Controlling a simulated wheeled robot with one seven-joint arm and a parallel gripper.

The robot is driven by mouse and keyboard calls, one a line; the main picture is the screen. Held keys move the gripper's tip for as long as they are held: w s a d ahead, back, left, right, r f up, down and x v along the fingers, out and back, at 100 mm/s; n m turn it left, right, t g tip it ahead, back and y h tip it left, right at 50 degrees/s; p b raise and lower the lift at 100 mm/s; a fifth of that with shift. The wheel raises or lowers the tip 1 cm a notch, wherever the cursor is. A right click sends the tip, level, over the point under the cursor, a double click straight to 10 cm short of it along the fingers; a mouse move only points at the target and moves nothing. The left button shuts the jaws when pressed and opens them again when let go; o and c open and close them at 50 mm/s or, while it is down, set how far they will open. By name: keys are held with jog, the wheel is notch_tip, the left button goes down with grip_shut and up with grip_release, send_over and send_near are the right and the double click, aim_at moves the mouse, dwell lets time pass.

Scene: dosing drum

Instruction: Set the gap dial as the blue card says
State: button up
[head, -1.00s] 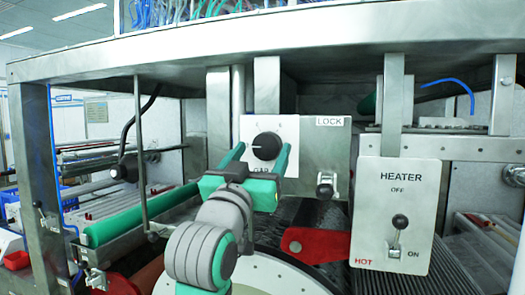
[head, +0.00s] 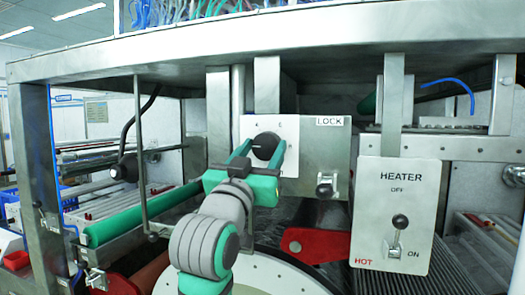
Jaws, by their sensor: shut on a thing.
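The gap dial, a round black knob (head: 265,146), sits on a white plate (head: 289,128) on the steel panel at the middle of the head view. Letters along the plate's top edge are small; they look like K and E. My gripper (head: 263,151) reaches up from below, its green fingers on either side of the knob and shut on it. The fingers and palm hide the lower part of the plate. I cannot see a blue card with a readable setting.
A LOCK label (head: 329,121) and a small latch (head: 326,185) are right of the dial. A red bracket (head: 314,245) lies below. A steel beam (head: 270,50) spans above.

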jog(key=shift+a+m, duration=0.1)
jog(key=shift+m, duration=0.2)
jog(key=m+g+h, duration=0.1)
jog(key=m, duration=0.2)
jog(key=shift+a+h, duration=0.15)
jog(key=shift+h, duration=0.25)
jog(key=m, duration=0.2)
jog(key=m+g+h, duration=0.1)
jog(key=m, duration=0.2)
jog(key=shift+g+h, duration=0.3)
jog(key=m+g, duration=0.1)
jog(key=m, duration=0.2)
jog(key=m+g+h, duration=0.1)
jog(key=m, duration=0.2)
jog(key=shift+r+m+g, duration=0.1)
jog(key=shift+m+g, duration=0.2)
jog(key=shift+m, duration=0.1)
jog(key=shift+h, duration=0.3)
jog(key=o, duration=1.1)
jog(key=shift+c, duration=0.2)
jog(key=v, duration=1)
jog(key=shift+s+a, duration=0.25)
jog(key=shift+a, duration=0.05)
